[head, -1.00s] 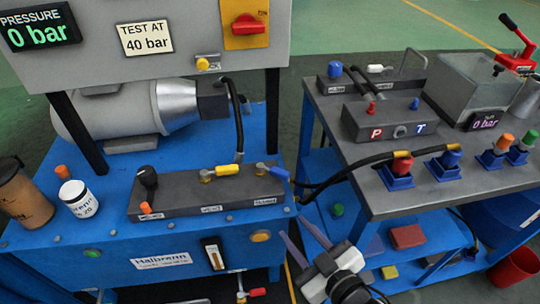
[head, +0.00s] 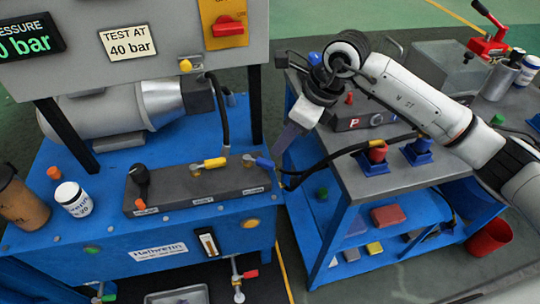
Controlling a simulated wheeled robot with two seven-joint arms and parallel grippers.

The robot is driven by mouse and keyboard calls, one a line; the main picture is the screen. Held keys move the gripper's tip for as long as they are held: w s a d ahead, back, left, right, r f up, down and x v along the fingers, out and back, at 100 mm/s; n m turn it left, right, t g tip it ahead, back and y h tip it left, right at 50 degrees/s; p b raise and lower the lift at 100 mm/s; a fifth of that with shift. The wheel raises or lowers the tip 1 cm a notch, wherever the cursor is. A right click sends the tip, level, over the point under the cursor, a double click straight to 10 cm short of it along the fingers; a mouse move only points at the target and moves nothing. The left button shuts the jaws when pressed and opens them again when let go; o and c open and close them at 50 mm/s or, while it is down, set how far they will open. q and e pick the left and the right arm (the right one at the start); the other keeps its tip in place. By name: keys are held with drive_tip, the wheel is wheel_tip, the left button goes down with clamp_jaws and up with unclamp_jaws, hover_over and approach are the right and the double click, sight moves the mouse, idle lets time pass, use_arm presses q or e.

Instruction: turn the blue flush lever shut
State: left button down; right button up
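The blue flush lever (head: 265,163) is a short blue handle at the right end of the dark valve block (head: 220,188) on the blue power unit. It points right and slightly toward the front from its brass pivot. My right gripper (head: 279,152) hangs just above and to the right of the lever, with its grey-purple fingers slanting down-left. It is seen nearly edge-on, so the gap between the fingers is hidden, and I cannot tell whether it touches the lever. My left gripper is out of view.
Black hoses (head: 318,170) run close beside the blue lever to the right bench. A white jar (head: 74,199) and a brown cup (head: 20,203) stand at the left.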

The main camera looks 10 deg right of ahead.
sight(268, 162)
drive_tip(key=x, duration=1)
drive_tip(key=shift+d, duration=0.1)
drive_tip(key=shift+c, duration=0.2)
clamp_jaws()
